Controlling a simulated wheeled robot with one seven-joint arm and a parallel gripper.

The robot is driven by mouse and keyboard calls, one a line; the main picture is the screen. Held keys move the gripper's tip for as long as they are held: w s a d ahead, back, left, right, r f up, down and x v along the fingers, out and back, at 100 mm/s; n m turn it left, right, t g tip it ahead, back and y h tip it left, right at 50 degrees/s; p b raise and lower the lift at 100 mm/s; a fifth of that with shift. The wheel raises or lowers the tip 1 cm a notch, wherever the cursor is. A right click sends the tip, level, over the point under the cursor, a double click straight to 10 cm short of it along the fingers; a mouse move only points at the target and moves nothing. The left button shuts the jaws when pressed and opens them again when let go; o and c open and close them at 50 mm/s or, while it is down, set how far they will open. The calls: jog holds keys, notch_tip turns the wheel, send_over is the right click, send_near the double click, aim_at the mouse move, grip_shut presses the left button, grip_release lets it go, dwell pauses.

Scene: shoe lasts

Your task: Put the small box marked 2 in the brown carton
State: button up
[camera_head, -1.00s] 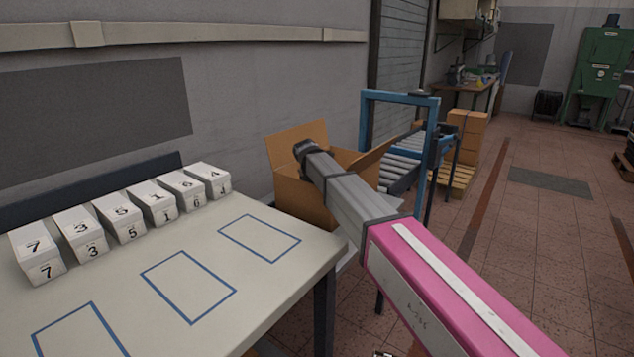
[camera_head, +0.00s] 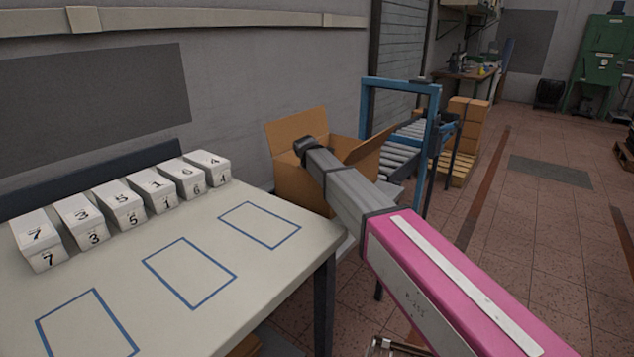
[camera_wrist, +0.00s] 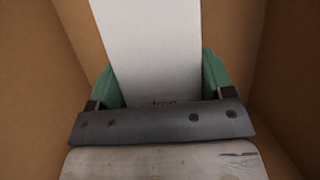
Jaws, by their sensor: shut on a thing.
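The brown carton (camera_head: 297,188) stands open beyond the table's right end, flaps raised. My arm reaches over it, and its end hides the gripper in the head view. In the wrist view my gripper (camera_wrist: 158,82), with green fingers, is shut on a plain white small box (camera_wrist: 148,40). Brown carton walls (camera_wrist: 40,90) show on both sides of the held box. Its number is not readable, only a faint dark mark near the gripper. Whether the box touches the carton's bottom cannot be told.
A row of several white numbered boxes (camera_head: 122,205), marked 7, 3, 5, 1, 6 and 4, stands at the back of the table (camera_head: 240,275). Blue outlined rectangles on the table are empty. A blue-framed roller conveyor (camera_head: 400,165) stands right behind the carton.

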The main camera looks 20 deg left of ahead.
jog(key=shift+f, duration=0.45)
jog(key=o, duration=1.1)
